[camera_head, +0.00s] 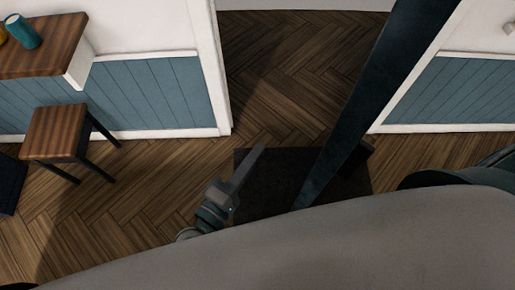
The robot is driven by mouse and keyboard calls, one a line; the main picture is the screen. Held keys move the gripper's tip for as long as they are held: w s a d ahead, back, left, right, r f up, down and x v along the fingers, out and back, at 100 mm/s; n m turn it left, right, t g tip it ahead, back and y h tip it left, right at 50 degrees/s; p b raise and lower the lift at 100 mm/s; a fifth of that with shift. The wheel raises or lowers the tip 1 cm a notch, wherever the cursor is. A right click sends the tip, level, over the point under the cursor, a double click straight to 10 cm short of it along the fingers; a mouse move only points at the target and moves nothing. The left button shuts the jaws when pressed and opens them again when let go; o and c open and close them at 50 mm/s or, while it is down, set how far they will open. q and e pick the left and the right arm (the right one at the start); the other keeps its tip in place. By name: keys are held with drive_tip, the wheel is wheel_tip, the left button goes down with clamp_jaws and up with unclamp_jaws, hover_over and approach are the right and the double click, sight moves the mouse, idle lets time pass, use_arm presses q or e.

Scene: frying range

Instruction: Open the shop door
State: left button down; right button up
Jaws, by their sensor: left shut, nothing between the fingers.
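The shop door (375,95) shows as a tall, dark blue-green slab, seen nearly edge-on, at the right side of the doorway. It stands swung open into the room, with the opening and floor beyond clear to its left. A small dark part (357,160) shows beside its right face. My left gripper (258,154) is shut and empty. It is left of the door, above the dark doormat (262,205), and looks apart from the door. My right gripper is not in view.
White door frame posts (210,70) and blue panelled walls (150,95) flank the opening. A wooden stool (56,130) and a wooden counter (40,48) with a teal cup (24,32) stand at the left. The herringbone floor (290,60) through the doorway is clear.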

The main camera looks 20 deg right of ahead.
use_arm(q)
drive_tip(key=s+d+b+v, duration=0.1)
drive_tip(key=b+v, duration=0.1)
drive_tip(key=v, duration=0.5)
drive_tip(key=shift+s+b, duration=0.2)
drive_tip(key=shift+b, duration=0.1)
